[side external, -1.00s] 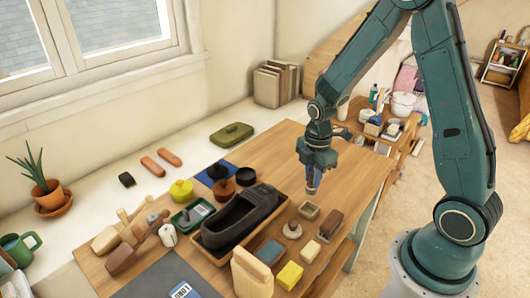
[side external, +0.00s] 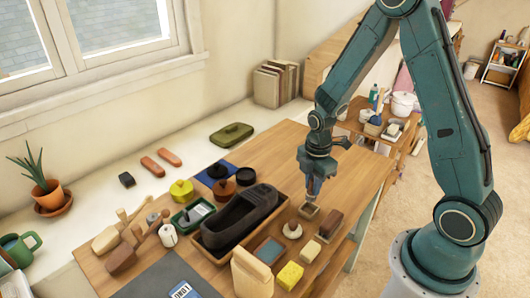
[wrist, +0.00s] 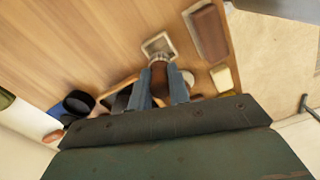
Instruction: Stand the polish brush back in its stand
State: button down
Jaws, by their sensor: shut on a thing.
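My gripper (side external: 313,188) points down over the front right part of the wooden table and is shut on the polish brush. In the wrist view the brush's brown body (wrist: 159,78) shows between the two fingers (wrist: 160,90), with a paler end toward the stand. The stand is a small square open-topped box (side external: 309,210). It also shows in the wrist view (wrist: 160,44), just beyond the brush's lower end. The brush looks roughly upright, its lower end at or just above the stand's opening. I cannot tell whether it is inside or touching the rim.
A brown block-shaped brush (side external: 329,223) lies to the right of the stand. A round knobbed dauber (side external: 292,230), a pale block (side external: 310,251) and a yellow sponge (side external: 290,275) are nearer the front. A dark shoe (side external: 238,215) sits in a tray to the left. Bare wood lies behind the stand.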

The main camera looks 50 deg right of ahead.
aim_at(311, 196)
jog(key=shift+f, duration=1.1)
jog(key=shift+f, duration=0.15)
dwell(0.7)
jog(key=shift+f, duration=0.35)
jog(key=shift+f, duration=0.95)
dwell(0.8)
jog(key=c, duration=1.2)
grip_release()
jog(key=shift+c, duration=0.2)
jog(key=shift+r, duration=0.1)
